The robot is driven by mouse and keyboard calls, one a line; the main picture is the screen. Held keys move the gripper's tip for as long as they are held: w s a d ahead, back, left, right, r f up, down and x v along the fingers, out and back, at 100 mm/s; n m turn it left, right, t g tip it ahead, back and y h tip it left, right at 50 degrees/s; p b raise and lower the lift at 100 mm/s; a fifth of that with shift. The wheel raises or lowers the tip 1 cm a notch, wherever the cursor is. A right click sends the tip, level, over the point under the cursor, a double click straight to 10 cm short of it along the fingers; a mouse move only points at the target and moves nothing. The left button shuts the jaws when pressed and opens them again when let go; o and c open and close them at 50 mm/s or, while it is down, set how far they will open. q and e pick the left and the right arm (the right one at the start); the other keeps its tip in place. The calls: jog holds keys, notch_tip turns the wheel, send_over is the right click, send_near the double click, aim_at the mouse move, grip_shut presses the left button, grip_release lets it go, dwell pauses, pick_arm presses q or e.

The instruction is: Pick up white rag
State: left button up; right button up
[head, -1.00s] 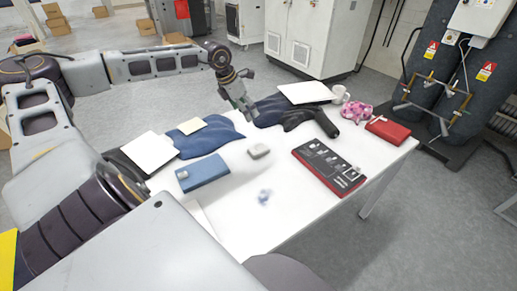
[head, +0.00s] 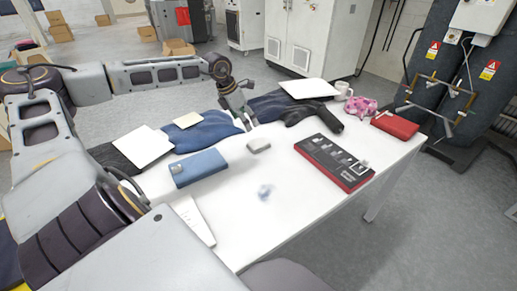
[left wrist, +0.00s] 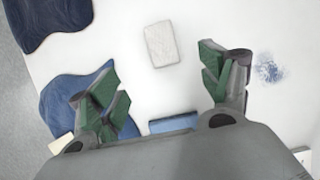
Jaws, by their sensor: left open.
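The small folded white rag (head: 259,146) lies on the white table, right of the blue cloth. In the left wrist view the rag (left wrist: 164,45) is a pale textured rectangle, ahead of and between my fingertips and clear of both. My left gripper (head: 248,122) is open and empty, just beyond the rag on its far side in the head view. Its green-padded fingers (left wrist: 160,75) are spread wide. My right gripper is in no view.
A blue box (head: 198,168), blue cloth (head: 210,128) and white sheet (head: 143,147) lie left of the rag. Right are a dark drill-like tool (head: 318,117), a black-and-red case (head: 335,162) and a red box (head: 395,125). A blue smudge (head: 265,192) marks otherwise clear tabletop.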

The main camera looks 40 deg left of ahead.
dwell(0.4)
pick_arm(q)
send_over(253, 144)
jog(key=shift+s+a+f, duration=0.1)
jog(key=shift+s+f, duration=0.1)
jog(key=shift+f, duration=1.35)
jog(key=shift+s+f, duration=0.2)
jog(key=shift+f, duration=1.3)
jog(key=shift+w+f, duration=0.25)
jog(key=shift+f, duration=0.45)
jog(key=shift+w+f, duration=0.1)
jog(key=shift+f, duration=0.1)
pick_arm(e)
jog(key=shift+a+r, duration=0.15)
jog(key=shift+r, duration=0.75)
pick_arm(q)
jog(key=shift+f, duration=0.15)
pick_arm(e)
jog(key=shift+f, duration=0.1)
